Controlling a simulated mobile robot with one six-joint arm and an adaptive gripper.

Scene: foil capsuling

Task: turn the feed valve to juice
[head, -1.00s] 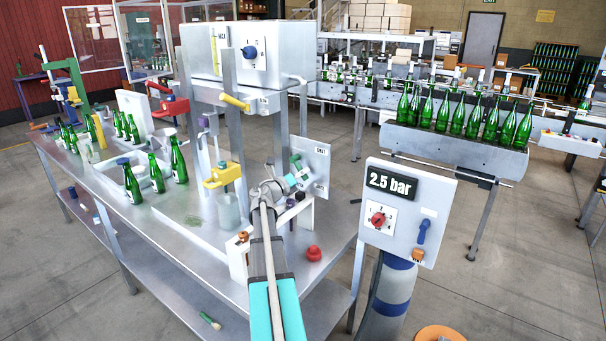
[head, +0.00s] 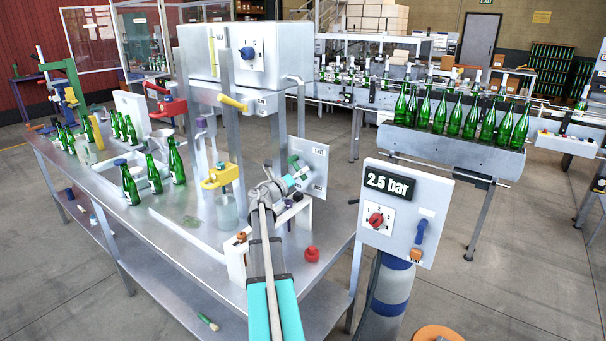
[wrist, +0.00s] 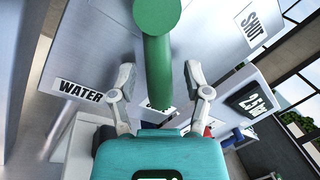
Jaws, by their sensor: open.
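The feed valve's green handle (wrist: 158,55) hangs large in the wrist view, its round hub at the top and its bar pointing down the picture. It shows small in the head view (head: 293,160), in front of the pale valve panel (head: 318,165). A WATER label (wrist: 80,90) is at the left and a SHUT label (wrist: 252,25) at the upper right. A third label behind the bar is mostly hidden. My gripper (wrist: 160,92) is open, one finger on each side of the bar, with gaps visible. In the head view my gripper (head: 298,175) is close to the panel.
A 2.5 bar gauge box (head: 405,210) stands right of the valve panel. A red knob (head: 312,254) sits on the steel bench (head: 190,270) near my arm. Green bottles (head: 130,185) and a yellow clamp (head: 220,176) are to the left.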

